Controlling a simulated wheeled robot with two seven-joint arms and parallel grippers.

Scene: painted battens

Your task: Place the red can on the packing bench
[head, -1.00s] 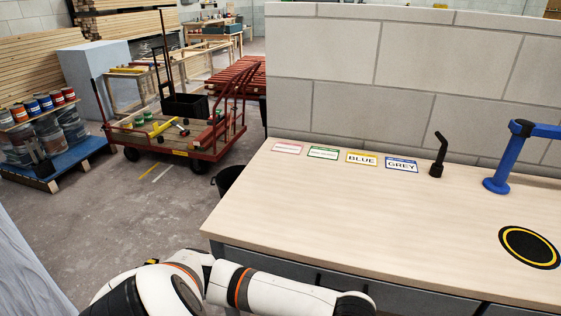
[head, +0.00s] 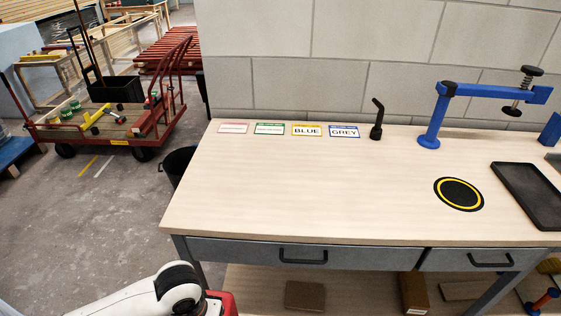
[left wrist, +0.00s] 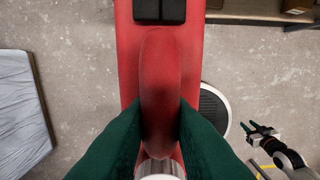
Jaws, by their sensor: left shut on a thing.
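The red can (left wrist: 128,70) fills the middle of the left wrist view, with a raised handle (left wrist: 160,80) along its top. My left gripper (left wrist: 160,125) is shut on this handle, its dark green fingers on both sides. In the head view only a red corner of the can (head: 228,303) shows at the bottom, beside my left arm and in front of the bench's left part, lower than the top. The packing bench (head: 300,185) has a pale wooden top. My right gripper (left wrist: 254,130) shows small in the left wrist view, with its fingers apart and empty.
The left and middle benchtop is clear. Label cards (head: 307,130), a black upright handle (head: 377,120) and a blue clamp arm (head: 435,120) stand along the back. A yellow-ringed black disc (head: 458,194) and a dark tray (head: 530,195) lie right. A black bin (head: 178,165) stands left.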

